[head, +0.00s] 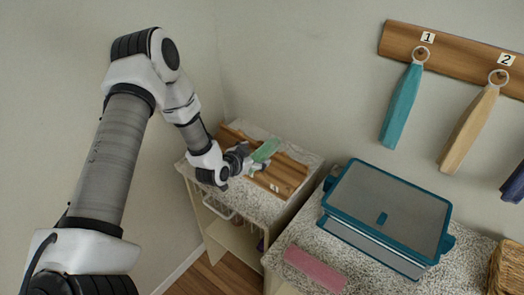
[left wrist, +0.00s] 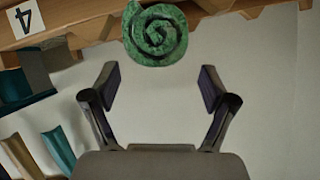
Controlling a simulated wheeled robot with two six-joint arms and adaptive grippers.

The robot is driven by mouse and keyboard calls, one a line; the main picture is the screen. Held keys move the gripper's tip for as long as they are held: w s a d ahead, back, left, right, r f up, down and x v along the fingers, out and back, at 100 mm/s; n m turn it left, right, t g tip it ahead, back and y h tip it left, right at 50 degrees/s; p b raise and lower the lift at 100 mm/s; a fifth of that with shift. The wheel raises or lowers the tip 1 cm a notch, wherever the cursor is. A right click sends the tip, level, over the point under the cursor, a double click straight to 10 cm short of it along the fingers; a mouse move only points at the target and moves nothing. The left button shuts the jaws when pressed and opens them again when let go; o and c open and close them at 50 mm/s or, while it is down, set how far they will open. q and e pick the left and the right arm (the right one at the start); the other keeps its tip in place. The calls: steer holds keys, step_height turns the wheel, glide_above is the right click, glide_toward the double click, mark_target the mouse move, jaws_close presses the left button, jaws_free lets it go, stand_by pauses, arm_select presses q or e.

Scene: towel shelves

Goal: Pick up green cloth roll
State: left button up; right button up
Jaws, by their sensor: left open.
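The green cloth roll (head: 265,150) lies on a wooden rack on top of the speckled shelf unit in the head view. In the left wrist view the green cloth roll (left wrist: 155,35) shows its spiral end, ahead of the fingers at the top of the picture. My left gripper (head: 255,166) is beside the near end of the roll in the head view. In the left wrist view my left gripper (left wrist: 158,85) is open and empty, its two fingers apart with the roll beyond the gap between them. My right gripper is not in view.
The wooden rack (head: 288,169) carries a number label. A blue-rimmed box (head: 390,205) and a pink cloth roll (head: 314,269) are on the right-hand counter. Teal (head: 401,105) and tan (head: 467,130) cloths hang from a numbered wall rail (head: 455,58). A wicker basket (head: 507,270) stands at the lower right.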

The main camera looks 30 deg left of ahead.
mark_target(258, 153)
arm_select(q)
steer(key=x, duration=0.3)
steer(key=shift+w+f, duration=0.4)
steer(key=shift+s+a+r, duration=0.1)
steer(key=shift+s+r, duration=0.1)
steer(key=shift+s, duration=0.05)
steer(key=shift+c, duration=1.4)
steer(key=shift+s+r, duration=0.1)
steer(key=shift+s, duration=0.05)
steer(key=c, duration=1)
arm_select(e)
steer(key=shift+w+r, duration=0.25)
